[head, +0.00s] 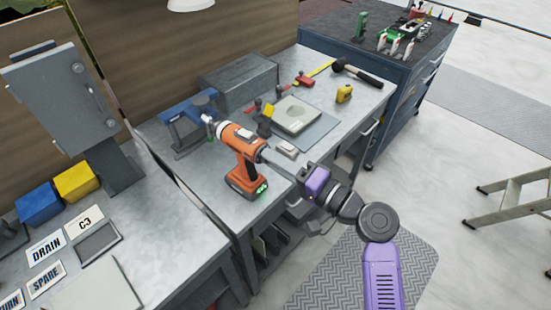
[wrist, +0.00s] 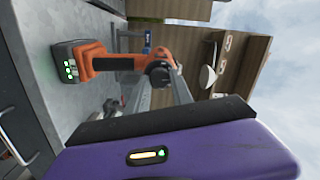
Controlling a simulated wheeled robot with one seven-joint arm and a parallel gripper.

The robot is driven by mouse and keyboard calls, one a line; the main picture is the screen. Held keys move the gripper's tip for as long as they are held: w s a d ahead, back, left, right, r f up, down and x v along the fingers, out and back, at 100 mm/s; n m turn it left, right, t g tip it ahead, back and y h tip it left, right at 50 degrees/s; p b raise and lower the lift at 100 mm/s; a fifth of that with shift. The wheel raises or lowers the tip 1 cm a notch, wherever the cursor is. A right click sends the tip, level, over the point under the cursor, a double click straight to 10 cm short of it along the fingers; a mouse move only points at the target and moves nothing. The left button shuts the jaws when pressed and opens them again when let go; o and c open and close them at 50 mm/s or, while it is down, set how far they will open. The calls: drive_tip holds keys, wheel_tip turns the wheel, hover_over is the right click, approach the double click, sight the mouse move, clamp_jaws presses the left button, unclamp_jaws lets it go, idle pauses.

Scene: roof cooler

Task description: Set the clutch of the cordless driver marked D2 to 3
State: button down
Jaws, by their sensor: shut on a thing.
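An orange and dark grey cordless driver (head: 243,142) stands upright on its battery base on the grey workbench, with green lights lit on the base. The fingertips also show in the wrist view (wrist: 161,77).
The workbench (head: 185,188) also bears a blue clamp-like tool (head: 190,118), a grey box (head: 238,83), a grey mat with a pale plate (head: 297,115), a yellow tape measure (head: 344,93) and a hammer (head: 357,72). A stepladder (head: 510,195) stands at right.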

drive_tip(key=shift+m, duration=0.4)
drive_tip(key=c, duration=1.1)
unclamp_jaws()
drive_tip(key=shift+b+v, duration=0.85)
drive_tip(key=shift+v, duration=3.1)
drive_tip(key=shift+w, duration=0.1)
